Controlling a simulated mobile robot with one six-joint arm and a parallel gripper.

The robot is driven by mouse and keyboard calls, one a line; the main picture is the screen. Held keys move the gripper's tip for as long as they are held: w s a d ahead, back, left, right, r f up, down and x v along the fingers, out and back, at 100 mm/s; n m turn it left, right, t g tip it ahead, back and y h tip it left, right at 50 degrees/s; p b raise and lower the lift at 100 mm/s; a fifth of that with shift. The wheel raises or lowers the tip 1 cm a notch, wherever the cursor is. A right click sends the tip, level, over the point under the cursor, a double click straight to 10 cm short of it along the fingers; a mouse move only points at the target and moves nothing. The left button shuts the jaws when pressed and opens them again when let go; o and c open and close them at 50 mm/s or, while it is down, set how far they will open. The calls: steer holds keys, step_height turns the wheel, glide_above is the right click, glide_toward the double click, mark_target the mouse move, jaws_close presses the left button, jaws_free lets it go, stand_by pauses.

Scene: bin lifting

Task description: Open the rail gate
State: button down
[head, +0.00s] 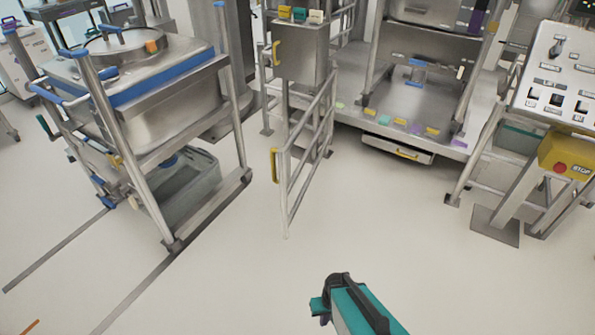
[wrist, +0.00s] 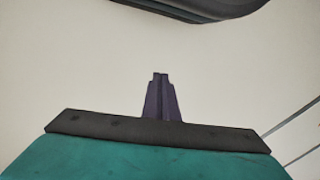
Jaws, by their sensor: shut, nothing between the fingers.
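The rail gate (head: 308,150) is a frame of thin grey metal bars in the upper middle of the head view. It stands upright beside a grey post and box, its near end reaching towards me over the floor. A yellow handle (head: 275,165) shows at its left side. I cannot tell if it is latched. My gripper is shut and empty; its dark fingers (wrist: 160,97) meet in the wrist view over bare pale floor. My teal and black arm end shows at the bottom of the head view, well apart from the gate. The gate is not recognisable in the wrist view.
A wheeled metal frame with a bin (head: 160,100) stands at left, above floor rails (head: 140,285). A metal platform (head: 395,115) with coloured tags is behind the gate. A control panel (head: 560,75) with a yellow stop box (head: 566,160) is at right. The middle floor is clear.

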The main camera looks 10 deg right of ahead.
steer(key=s+d+r+g, duration=0.1)
steer(key=s+g, duration=0.1)
steer(key=s, duration=0.3)
steer(key=s+d+r+m+g+h, duration=0.1)
steer(key=s+r+g, duration=0.1)
steer(key=s, duration=0.3)
steer(key=shift+s+d+r+g, duration=0.25)
steer(key=shift+s+g, duration=0.05)
steer(key=shift+s, duration=0.05)
steer(key=shift+s, duration=0.1)
